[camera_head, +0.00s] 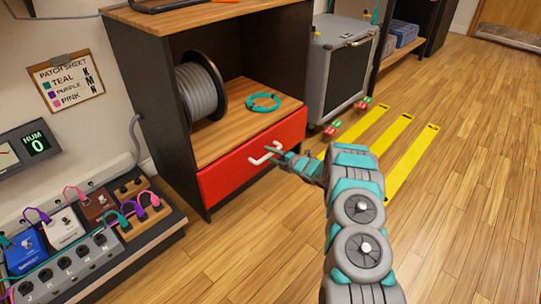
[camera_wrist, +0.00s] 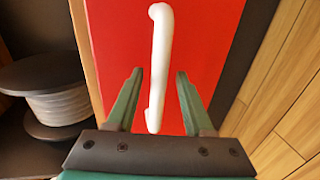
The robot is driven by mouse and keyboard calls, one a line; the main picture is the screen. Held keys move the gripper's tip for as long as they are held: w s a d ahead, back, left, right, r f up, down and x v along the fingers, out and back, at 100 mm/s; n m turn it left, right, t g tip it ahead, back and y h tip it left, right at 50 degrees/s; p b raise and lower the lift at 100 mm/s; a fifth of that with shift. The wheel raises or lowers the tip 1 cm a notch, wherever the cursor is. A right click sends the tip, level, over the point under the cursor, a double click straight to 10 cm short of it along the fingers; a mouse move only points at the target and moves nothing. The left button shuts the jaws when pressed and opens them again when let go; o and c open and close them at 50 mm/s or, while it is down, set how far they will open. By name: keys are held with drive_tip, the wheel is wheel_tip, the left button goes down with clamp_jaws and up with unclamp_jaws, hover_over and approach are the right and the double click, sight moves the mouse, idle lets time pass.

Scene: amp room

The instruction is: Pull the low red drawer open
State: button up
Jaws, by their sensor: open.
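The low red drawer (camera_head: 252,160) sits at the bottom of a dark cabinet with a wooden shelf above it. It looks shut. Its white bar handle (camera_head: 264,153) is on the front face. In the wrist view the red front (camera_wrist: 200,40) fills the middle and the white handle (camera_wrist: 157,70) runs lengthwise between my fingers. My gripper (camera_head: 281,154) is right at the handle. In the wrist view my gripper (camera_wrist: 158,88) is open, with one green finger on each side of the handle and a visible gap to each.
A cable reel (camera_head: 200,88) and a teal cable coil (camera_head: 263,102) are on the cabinet shelf. A grey wheeled amp case (camera_head: 338,70) stands to the right. A pedalboard (camera_head: 85,235) lies at left. Yellow strips (camera_head: 410,160) mark the floor; the wooden floor before the drawer is clear.

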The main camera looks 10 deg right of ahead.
drive_tip(key=shift+w, duration=0.1)
clamp_jaws()
idle(0.4)
idle(1.0)
